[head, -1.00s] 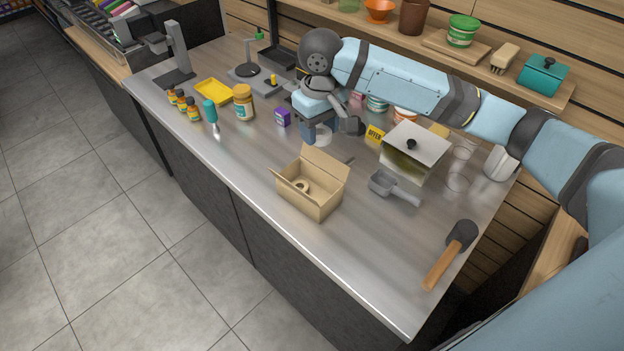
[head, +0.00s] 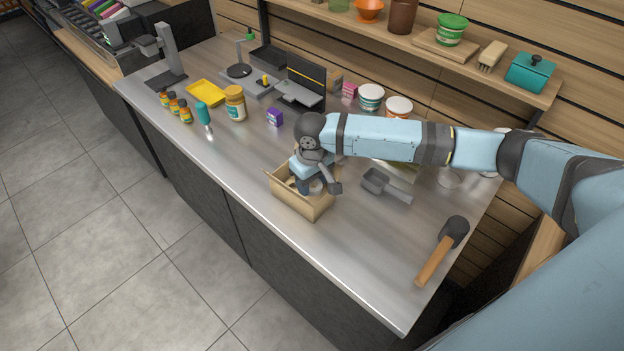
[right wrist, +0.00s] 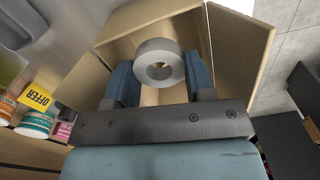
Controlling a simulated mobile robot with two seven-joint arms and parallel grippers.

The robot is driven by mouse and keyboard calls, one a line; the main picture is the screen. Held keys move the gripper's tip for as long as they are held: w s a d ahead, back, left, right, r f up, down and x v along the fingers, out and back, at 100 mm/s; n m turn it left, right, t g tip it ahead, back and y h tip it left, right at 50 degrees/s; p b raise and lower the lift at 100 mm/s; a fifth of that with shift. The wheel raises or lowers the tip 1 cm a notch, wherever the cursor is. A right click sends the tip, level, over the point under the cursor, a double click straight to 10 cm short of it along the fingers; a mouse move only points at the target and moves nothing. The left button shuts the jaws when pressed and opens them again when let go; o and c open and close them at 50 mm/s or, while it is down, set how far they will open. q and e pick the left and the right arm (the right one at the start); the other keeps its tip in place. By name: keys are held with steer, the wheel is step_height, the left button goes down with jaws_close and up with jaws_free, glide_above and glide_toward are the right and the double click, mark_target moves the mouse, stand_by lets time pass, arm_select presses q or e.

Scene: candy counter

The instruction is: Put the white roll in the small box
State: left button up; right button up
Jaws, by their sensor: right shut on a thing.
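The small box (head: 287,203) is an open cardboard box near the front edge of the counter. My right gripper (head: 308,187) is over its opening, pointing down, and hides much of the inside. In the right wrist view the gripper (right wrist: 160,80) is shut on the white roll (right wrist: 158,60), a pale ring with a central hole. The roll is within the outline of the open box (right wrist: 128,30); I cannot tell how deep it sits. My left gripper is not in view.
A grey scoop (head: 385,187) lies just right of the box, and a mallet (head: 440,252) farther right. A purple box (head: 274,117) and a jar (head: 235,104) stand farther back left.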

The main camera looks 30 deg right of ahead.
mark_target(312, 184)
steer(key=shift+f, duration=0.2)
steer(key=shift+f+p, duration=0.3)
steer(key=shift+f, duration=0.05)
steer(key=o, duration=0.6)
steer(key=shift+o, duration=0.2)
steer(key=shift+r, duration=0.15)
steer(key=shift+r+b, duration=0.3)
steer(key=shift+b, duration=0.1)
step_height(312, 184, up, 12)
steer(key=b, duration=0.1)
steer(key=shift+r, duration=0.2)
